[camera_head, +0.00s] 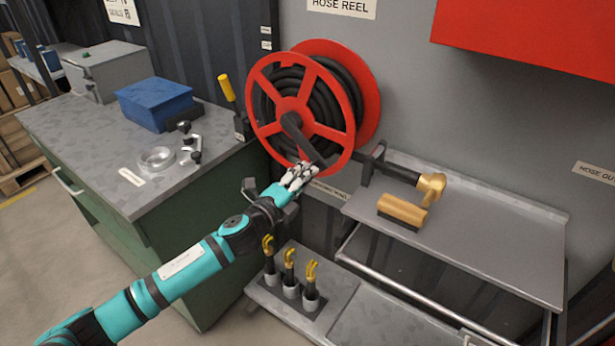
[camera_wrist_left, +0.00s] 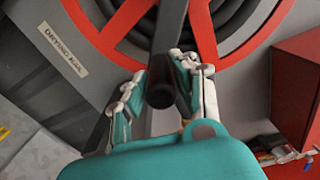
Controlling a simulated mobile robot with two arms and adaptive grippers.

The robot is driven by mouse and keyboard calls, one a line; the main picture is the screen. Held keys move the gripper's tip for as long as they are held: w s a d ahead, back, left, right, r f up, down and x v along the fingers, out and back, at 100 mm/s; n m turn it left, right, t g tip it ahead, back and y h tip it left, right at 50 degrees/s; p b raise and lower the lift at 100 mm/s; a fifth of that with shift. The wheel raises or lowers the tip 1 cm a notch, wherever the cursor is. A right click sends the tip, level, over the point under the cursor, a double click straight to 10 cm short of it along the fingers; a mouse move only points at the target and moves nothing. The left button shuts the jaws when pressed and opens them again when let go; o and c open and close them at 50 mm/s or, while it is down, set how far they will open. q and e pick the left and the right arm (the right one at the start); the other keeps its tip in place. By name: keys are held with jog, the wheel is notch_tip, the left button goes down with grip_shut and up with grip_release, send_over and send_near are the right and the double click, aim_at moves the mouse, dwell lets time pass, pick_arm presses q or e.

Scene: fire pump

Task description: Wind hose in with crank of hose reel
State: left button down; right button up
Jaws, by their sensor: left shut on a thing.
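The red hose reel (camera_head: 340,135) is mounted on the grey wall, with black hose (camera_head: 268,100) wound on it. Its dark crank (camera_head: 300,138) runs from the hub down and to the right. My left gripper (camera_head: 299,174) is at the crank's outer end, low on the reel's front, and is shut on the crank handle. In the left wrist view the round end of the handle (camera_wrist_left: 160,95) lies between the two fingers, with the reel's red spokes (camera_wrist_left: 125,28) behind. The fingers partly hide the grip. My right gripper is not in view.
A black nozzle with a brass tip (camera_head: 431,187) and a wooden brush (camera_head: 402,210) are on the grey shelf (camera_head: 490,235). Three yellow-topped fittings (camera_head: 290,265) stand below the arm. A green cabinet (camera_head: 190,240) with a blue box (camera_head: 155,103) is at left.

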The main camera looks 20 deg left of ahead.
pick_arm(q)
jog(key=shift+a+f, duration=0.15)
jog(key=shift+f, duration=0.1)
dwell(0.3)
jog(key=c, duration=1)
grip_release()
jog(key=shift+w+a, duration=0.1)
jog(key=shift+c, duration=0.2)
jog(key=v, duration=1.2)
